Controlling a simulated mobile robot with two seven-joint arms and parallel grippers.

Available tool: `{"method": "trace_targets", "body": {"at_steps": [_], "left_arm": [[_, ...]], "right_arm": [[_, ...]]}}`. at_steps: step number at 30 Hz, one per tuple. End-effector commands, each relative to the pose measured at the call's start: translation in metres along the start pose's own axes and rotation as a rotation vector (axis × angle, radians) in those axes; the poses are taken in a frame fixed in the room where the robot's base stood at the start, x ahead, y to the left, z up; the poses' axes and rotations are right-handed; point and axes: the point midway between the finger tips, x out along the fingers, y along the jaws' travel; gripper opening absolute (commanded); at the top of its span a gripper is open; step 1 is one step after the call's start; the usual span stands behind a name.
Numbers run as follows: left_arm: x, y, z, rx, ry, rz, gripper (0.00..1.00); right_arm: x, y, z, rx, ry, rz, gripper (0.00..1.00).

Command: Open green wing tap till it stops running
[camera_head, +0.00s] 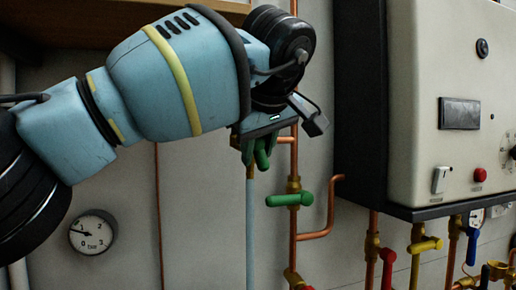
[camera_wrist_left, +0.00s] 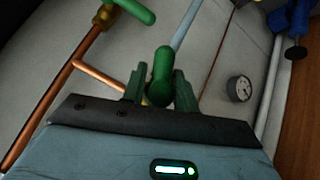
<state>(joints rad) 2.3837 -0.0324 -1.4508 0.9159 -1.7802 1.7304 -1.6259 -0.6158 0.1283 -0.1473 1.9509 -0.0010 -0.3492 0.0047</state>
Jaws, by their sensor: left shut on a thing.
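My left gripper (camera_head: 258,150) reaches in from the left in the head view, in front of a vertical copper pipe. Its green fingers are shut on a green tap handle (camera_wrist_left: 161,78), which stands between them in the left wrist view. The tap's body is mostly hidden by the fingers and palm. A pale blue pipe or stream (camera_head: 250,215) runs straight down below the tap; I cannot tell which. A second green lever (camera_head: 290,199) sits lower on the copper pipe, apart from the gripper. It seems to show in the left wrist view (camera_wrist_left: 135,10). My right gripper is out of view.
A boiler-like cabinet (camera_head: 455,55) juts out at the right. Below it are a red tap (camera_head: 387,262), a yellow tap (camera_head: 428,245) and a blue tap (camera_head: 474,236). A round gauge (camera_head: 92,232) is on the wall at lower left. A wooden shelf edge crosses the top left.

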Motion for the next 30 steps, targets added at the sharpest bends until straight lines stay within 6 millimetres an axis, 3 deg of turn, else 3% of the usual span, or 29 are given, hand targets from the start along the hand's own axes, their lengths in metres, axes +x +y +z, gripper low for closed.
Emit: {"method": "trace_targets", "body": {"at_steps": [7,8,12,22,30], "left_arm": [[-0.002,0.0,-0.001,-0.004,0.004,0.003,0.06],[-0.002,0.0,-0.001,-0.004,0.004,0.003,0.3],[-0.001,0.0,-0.001,-0.003,0.004,0.002,0.49],[-0.003,0.0,0.0,-0.001,0.002,0.002,0.49],[-0.04,0.001,-0.001,-0.002,0.004,0.003,0.49]], "right_arm": [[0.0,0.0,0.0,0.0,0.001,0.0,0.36],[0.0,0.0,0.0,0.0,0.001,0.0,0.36],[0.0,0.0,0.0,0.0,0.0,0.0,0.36],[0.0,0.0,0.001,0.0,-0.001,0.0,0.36],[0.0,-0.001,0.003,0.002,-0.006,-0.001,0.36]]}}
